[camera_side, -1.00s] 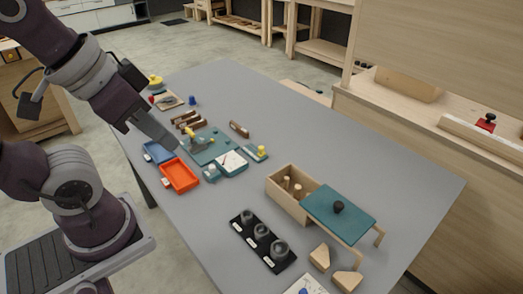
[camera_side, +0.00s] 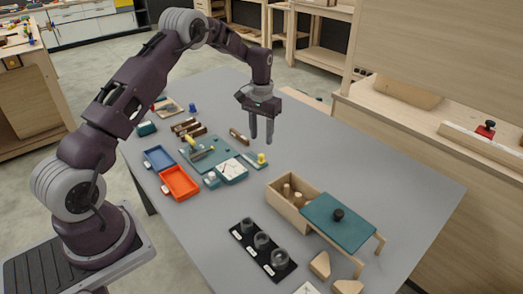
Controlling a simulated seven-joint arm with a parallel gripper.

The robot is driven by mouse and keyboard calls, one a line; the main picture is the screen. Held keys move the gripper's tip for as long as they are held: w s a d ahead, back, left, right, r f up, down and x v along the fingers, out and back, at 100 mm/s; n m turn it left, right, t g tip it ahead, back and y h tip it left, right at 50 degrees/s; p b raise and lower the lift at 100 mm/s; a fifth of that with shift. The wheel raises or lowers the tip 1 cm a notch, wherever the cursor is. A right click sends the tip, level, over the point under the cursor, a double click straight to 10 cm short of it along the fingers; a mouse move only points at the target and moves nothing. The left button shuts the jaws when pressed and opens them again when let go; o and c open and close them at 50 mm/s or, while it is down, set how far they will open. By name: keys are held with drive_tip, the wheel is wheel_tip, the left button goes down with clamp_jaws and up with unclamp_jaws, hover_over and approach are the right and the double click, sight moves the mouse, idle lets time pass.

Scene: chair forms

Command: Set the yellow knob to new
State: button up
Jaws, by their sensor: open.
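The yellow knob (camera_side: 261,158) stands on a small teal base (camera_side: 253,161) near the middle of the table. Any marking such as "new" on that base is too small to read. My gripper (camera_side: 262,140) points straight down above and a little behind the knob, with its two fingers apart and nothing between them. It is not touching the knob.
A teal box with a white dial face (camera_side: 231,169) stands just left of the knob. A blue tray (camera_side: 159,158) and an orange tray (camera_side: 179,183) lie left. The table's far right is bare.

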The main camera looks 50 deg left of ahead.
sight(262, 155)
wheel_tip(262, 155, down, 7)
drive_tip(key=shift+r, duration=0.2)
drive_tip(key=shift+c, duration=0.4)
clamp_jaws()
drive_tip(key=shift+r, duration=0.1)
idle(0.8)
